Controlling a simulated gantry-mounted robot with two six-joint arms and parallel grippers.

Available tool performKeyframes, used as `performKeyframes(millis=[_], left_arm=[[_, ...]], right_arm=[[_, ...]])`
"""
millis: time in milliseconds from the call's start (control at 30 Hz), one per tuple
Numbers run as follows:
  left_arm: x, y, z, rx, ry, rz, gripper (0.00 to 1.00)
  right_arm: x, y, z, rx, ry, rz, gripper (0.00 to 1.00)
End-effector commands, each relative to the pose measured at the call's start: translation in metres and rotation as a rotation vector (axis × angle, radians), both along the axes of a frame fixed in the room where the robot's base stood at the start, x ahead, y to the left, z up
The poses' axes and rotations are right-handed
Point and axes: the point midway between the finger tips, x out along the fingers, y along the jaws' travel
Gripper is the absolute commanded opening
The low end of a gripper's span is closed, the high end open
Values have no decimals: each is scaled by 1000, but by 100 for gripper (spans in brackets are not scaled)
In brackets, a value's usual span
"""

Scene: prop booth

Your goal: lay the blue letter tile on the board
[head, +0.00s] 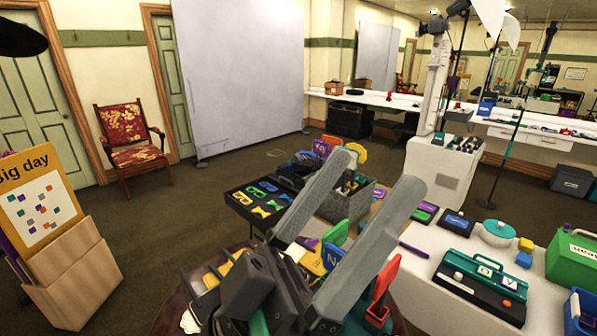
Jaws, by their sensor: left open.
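My left gripper (376,178) is in the middle of the view. A blue tile with a white letter that looks like N (333,257) shows among coloured pieces low in the middle, close beside the fingers and partly hidden. A dark board-like case with a teal edge (455,292) lies on the white table at the right, bearing white letter tiles. Whether this is the board meant is not certain. My right gripper is not in view.
A green box (572,262) stands at the far right. A purple pen (413,250) lies on the white table.

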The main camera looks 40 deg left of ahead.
Motion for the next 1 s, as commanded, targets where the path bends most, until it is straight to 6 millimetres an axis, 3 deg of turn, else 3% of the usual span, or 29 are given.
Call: performKeyframes(millis=[33,100,233,533,867,1000], left_arm=[[-5,15,22,58,-30,137,90],[-8,33,40,115,-37,292,90],[-10,47,50,151,-31,407,90],[-9,47,50,153,-28,408,90],[-9,46,49,152,-27,405,90],[-9,46,49,153,-28,405,90]], right_arm=[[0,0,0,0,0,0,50],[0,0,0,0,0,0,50],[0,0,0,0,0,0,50],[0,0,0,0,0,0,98],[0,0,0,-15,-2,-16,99],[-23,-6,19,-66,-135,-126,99]])
